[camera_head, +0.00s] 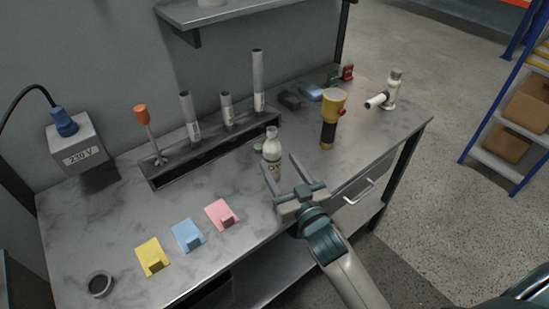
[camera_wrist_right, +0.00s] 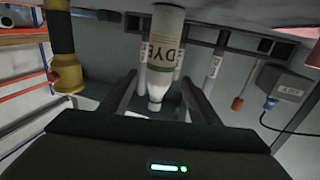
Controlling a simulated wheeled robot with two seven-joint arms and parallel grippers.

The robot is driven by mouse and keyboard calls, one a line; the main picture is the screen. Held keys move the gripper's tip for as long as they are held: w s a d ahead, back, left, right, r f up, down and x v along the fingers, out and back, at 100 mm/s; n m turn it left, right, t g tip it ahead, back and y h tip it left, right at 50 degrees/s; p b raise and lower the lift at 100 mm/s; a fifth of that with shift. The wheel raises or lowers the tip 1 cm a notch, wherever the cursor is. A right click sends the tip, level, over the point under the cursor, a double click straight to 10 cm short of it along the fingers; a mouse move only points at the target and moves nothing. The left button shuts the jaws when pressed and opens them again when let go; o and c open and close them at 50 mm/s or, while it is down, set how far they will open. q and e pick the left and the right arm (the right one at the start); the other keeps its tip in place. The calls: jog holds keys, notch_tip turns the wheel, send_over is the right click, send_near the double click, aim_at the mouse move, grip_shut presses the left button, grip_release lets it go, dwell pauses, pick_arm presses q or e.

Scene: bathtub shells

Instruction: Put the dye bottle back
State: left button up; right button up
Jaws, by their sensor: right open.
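The dye bottle (camera_head: 271,150) is white with a printed label and stands upright on the grey workbench (camera_head: 120,215), in front of the dark rack. In the right wrist view the dye bottle (camera_wrist_right: 162,45) appears upside down, with "DYE" readable on its label, in line with the gap between my fingers. My right gripper (camera_head: 279,163) is open, with its fingers pointing at the bottle from the front right. It also shows in the wrist view (camera_wrist_right: 162,92). I cannot tell whether the fingertips reach past the bottle's sides. My left gripper is not in view.
A dark rack (camera_head: 165,180) holds several grey tubes and an orange-handled tool. A yellow flashlight (camera_head: 332,115) stands to the bottle's right, with a white fixture (camera_head: 388,92) beyond. Yellow, blue and pink cards (camera_head: 218,216) lie near the front edge. A 230 V box (camera_head: 80,145) is at left.

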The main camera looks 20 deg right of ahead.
jog(key=shift+s+d, duration=0.1)
jog(key=shift+s, duration=0.75)
